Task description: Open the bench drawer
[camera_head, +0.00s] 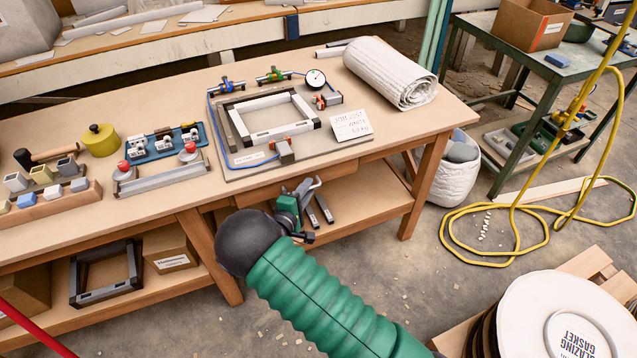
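The wooden workbench (80,222) runs across the left and middle of the view. A drawer front under its top is hard to make out; the front edge (345,167) near my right gripper is partly hidden by that gripper and looks flush. My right gripper (312,184), on the green-sleeved arm from the bottom right, is at the bench's front edge, just below the top. My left gripper is not in view.
A frame fixture (232,122) with a dial gauge (315,78) and a white roll (392,72) lie on the bench. The lower shelf (372,205) holds metal bars. A yellow hose (480,262) loops on the floor.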

